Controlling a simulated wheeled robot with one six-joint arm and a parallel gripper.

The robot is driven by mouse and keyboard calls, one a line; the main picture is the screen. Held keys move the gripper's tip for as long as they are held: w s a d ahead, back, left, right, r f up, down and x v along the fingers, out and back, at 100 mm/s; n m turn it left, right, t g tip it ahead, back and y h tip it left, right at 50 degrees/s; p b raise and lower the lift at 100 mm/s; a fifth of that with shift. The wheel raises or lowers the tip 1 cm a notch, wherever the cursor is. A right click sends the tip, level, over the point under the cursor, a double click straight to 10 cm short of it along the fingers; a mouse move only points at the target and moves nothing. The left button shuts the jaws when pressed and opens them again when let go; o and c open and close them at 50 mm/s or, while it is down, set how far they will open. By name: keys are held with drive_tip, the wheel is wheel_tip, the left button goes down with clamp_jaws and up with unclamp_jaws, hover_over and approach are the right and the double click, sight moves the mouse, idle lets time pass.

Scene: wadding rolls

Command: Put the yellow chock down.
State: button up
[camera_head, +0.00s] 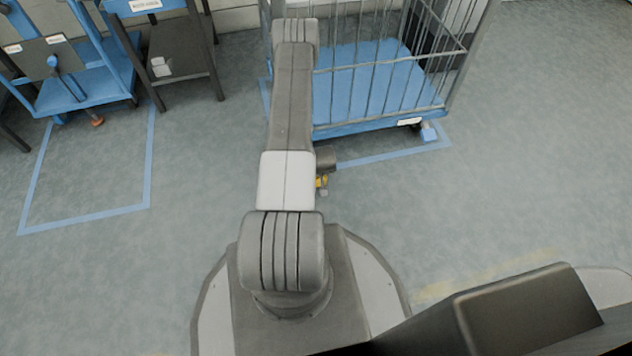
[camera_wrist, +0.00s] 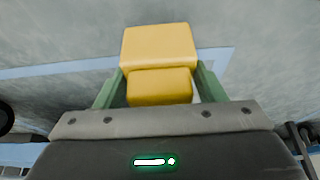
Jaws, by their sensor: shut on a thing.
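The yellow chock (camera_wrist: 160,48) is in the wrist view, a blocky piece with a larger part and a smaller, lower part nearer my gripper. My gripper (camera_wrist: 152,88) has a green finger on each side of the smaller part and is shut on it. In the head view a small bit of the yellow chock (camera_head: 320,182) shows beside my arm; most of it and the gripper is hidden by the arm. I cannot tell how high the chock is above the floor.
A blue-based wire cage trolley (camera_head: 375,90) stands ahead, inside a blue floor line (camera_head: 390,156). A blue cart (camera_head: 85,85) and a dark stand (camera_head: 180,68) are at the upper left. Open grey floor (camera_head: 520,150) lies to the right.

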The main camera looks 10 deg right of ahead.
wheel_tip(320, 180, down, 5)
drive_tip(key=shift+r+b, duration=0.2)
drive_tip(key=shift+b, duration=0.6)
drive_tip(key=shift+r, duration=0.1)
drive_tip(key=o, duration=1.2)
drive_tip(key=shift+o, duration=0.2)
drive_tip(key=p+v, duration=0.4)
drive_tip(key=v, duration=0.8)
drive_tip(key=shift+p, duration=0.3)
